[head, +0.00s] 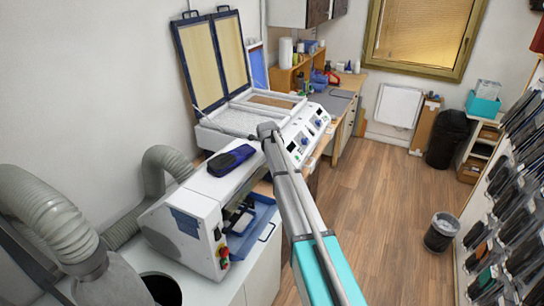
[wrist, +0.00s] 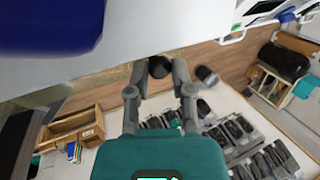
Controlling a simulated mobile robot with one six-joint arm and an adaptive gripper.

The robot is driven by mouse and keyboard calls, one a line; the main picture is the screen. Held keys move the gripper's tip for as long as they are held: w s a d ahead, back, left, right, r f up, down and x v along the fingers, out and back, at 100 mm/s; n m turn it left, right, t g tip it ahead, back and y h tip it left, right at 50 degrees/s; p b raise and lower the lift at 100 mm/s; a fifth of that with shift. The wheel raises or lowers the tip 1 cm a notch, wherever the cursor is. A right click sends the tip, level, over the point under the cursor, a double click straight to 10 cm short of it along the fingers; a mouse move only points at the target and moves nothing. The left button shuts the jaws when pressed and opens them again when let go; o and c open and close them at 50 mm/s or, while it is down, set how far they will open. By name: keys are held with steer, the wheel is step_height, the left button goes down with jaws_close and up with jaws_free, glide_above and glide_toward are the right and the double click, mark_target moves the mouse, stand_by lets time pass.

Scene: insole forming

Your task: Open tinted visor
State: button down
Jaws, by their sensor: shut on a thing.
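A white machine (head: 190,235) stands on the left bench in the head view. A blue piece with a dark handle is at its front (head: 262,228), over a dark opening; I cannot tell for sure that this is the tinted visor. In the wrist view my gripper (wrist: 159,70) has its fingertips on either side of a small black round knob and is shut on it. What the knob is fixed to is not clear. A dark blue surface (wrist: 50,25) fills the upper left of the wrist view. My gripper is not clearly visible in the head view.
A dark blue object (head: 231,160) lies on the machine top. A grey hose (head: 50,215) curves at left. A press with raised lids (head: 215,55) stands behind. A bin (head: 441,232) and a shoe-part rack (head: 510,200) are at right. The wooden floor between is clear.

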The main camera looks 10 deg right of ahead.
steer(key=shift+w+a+r+g+h, duration=0.35)
steer(key=shift+g+h, duration=0.25)
steer(key=shift+h, duration=0.3)
steer(key=shift+n, duration=0.3)
steer(key=c, duration=0.5)
jaws_free()
steer(key=shift+d, duration=0.1)
steer(key=shift+s+f, duration=0.1)
steer(key=shift+s, duration=0.1)
